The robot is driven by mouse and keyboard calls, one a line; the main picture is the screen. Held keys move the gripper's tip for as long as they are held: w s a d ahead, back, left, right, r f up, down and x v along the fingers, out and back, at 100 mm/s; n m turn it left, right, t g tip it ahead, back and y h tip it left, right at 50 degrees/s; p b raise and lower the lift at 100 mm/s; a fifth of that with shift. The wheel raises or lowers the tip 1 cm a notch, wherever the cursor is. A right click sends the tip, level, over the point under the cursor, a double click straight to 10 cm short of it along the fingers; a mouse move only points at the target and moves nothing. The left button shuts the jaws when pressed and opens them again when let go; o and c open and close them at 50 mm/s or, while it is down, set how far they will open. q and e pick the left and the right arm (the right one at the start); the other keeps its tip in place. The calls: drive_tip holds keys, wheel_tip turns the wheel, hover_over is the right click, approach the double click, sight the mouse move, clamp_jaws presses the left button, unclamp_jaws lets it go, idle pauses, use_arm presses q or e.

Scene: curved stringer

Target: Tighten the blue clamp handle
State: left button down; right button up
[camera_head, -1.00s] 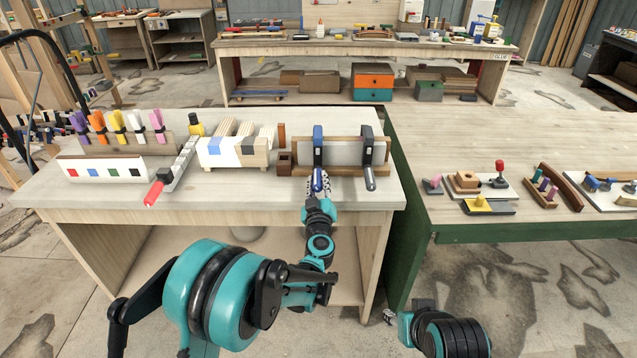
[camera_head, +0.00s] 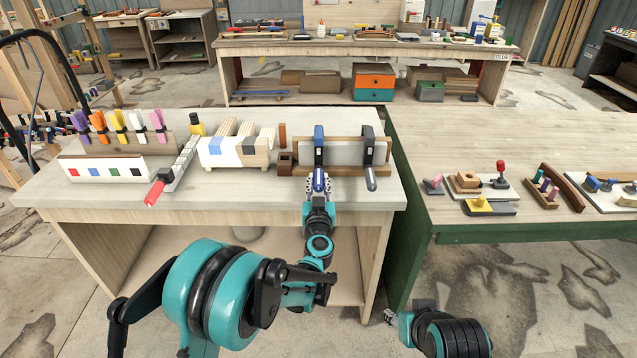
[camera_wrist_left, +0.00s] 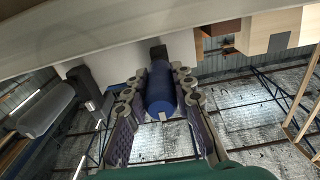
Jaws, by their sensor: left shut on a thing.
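The blue clamp handle (camera_head: 318,179) hangs at the front of the blue clamp (camera_head: 318,146), which grips the wooden framed panel on the left workbench. My left gripper (camera_head: 319,184) is at the bench's front edge and shut around the handle. In the left wrist view the blue handle (camera_wrist_left: 160,92) lies between the two fingers of my left gripper (camera_wrist_left: 158,100). My right gripper (camera_head: 390,316) is low, off the bench, too small to read.
The wooden framed panel (camera_head: 344,152) sits behind the clamps. A green-edged bench (camera_head: 500,234) with small fixtures stands to the right.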

use_arm(q)
drive_tip(key=c, duration=1.3)
unclamp_jaws()
drive_tip(key=s, duration=1.2)
drive_tip(key=shift+f, duration=0.25)
drive_tip(key=shift+s, duration=1.25)
